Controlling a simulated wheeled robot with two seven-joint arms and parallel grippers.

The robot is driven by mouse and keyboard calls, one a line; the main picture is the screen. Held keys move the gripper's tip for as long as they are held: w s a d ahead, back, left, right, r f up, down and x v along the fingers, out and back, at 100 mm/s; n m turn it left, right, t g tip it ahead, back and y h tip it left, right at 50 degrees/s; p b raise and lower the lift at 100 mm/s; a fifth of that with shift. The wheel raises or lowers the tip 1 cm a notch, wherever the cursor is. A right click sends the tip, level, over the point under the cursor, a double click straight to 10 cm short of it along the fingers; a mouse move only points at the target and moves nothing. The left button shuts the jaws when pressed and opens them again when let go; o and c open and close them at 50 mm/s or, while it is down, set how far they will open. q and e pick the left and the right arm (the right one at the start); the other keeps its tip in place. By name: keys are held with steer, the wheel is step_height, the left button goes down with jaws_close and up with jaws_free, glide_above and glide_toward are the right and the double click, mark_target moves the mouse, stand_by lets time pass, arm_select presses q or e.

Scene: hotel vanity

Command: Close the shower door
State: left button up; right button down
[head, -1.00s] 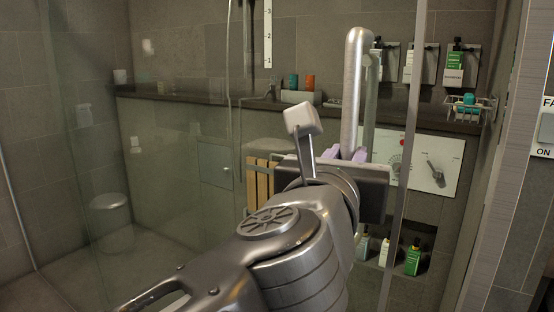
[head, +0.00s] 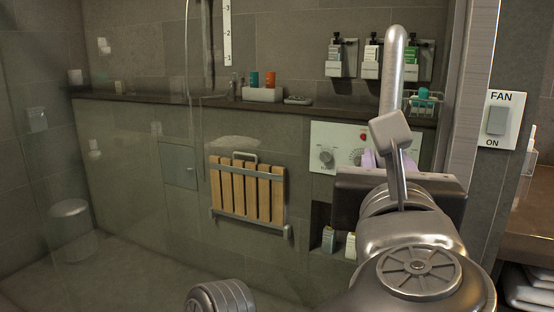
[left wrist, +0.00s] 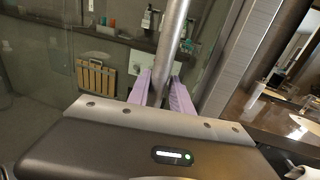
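The shower door is clear glass, so only its upright metal handle (head: 392,75) shows plainly, at the right in the head view. My left gripper (head: 385,160) is at the lower part of the handle, its lilac fingers on either side of the bar. The handle (left wrist: 172,35) also runs down between the two fingers (left wrist: 163,90) in the left wrist view, with little gap at their tips. The handle stands close to the metal door jamb (head: 468,95). My arm hides the door's lower right edge, so I cannot tell whether a gap remains. My right gripper is out of view.
Behind the glass are a slatted wooden seat (head: 245,190), a ledge (head: 150,98) with small items, wall bottles (head: 372,55) and a control panel (head: 325,145). Right of the jamb are a fan switch (head: 497,120) and a wooden counter (head: 528,215).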

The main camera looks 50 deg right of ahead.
arm_select(q)
steer(key=shift+o, duration=1.4)
steer(key=shift+f, duration=0.15)
steer(key=v, duration=0.7)
steer(key=shift+s+a, duration=0.3)
